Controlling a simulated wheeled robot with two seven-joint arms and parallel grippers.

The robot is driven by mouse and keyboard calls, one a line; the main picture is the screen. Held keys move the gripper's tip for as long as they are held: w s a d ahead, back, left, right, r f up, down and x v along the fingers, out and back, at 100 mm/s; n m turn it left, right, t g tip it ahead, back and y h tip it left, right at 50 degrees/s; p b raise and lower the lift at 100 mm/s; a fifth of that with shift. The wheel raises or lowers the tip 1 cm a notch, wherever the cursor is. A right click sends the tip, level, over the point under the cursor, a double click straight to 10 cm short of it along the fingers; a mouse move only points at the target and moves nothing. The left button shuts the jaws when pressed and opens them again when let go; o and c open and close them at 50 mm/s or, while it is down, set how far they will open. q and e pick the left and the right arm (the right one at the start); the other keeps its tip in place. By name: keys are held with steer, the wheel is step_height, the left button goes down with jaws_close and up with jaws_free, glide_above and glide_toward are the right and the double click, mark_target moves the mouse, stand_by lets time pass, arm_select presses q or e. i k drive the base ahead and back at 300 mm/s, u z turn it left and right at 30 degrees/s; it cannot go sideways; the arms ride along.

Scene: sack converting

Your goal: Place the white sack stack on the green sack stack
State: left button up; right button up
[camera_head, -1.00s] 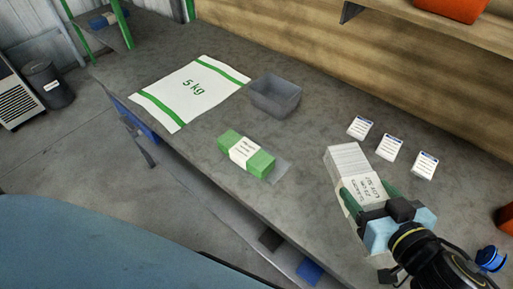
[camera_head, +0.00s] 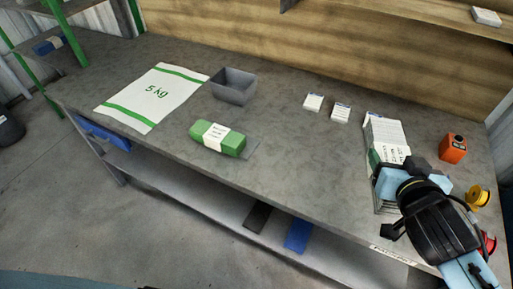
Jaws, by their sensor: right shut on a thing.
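The white sack stack (camera_head: 387,134) is a pale bundle with a printed paper band, at the right of the bench in the head view. My right gripper (camera_head: 392,170) is shut on its near end, and the jaws hide that end. I cannot tell whether the stack touches the bench. The green sack stack (camera_head: 208,132) has a white printed band and lies mid-bench on a thin grey sheet, well to the left of the white stack. Nothing lies on top of it. My left gripper is not in view.
A white "5 kg" sack (camera_head: 152,97) lies flat at left, beside an open grey bin (camera_head: 233,86). Small labels (camera_head: 313,102) lie behind, left of the white stack. An orange device (camera_head: 453,148) and yellow spool (camera_head: 478,196) stand at right. Bench between the stacks is clear.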

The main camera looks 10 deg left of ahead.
mark_target(208, 129)
steer(key=k, duration=0.8)
steer(key=u, duration=0.9)
steer(key=i, duration=1.55)
steer(key=z, duration=0.3)
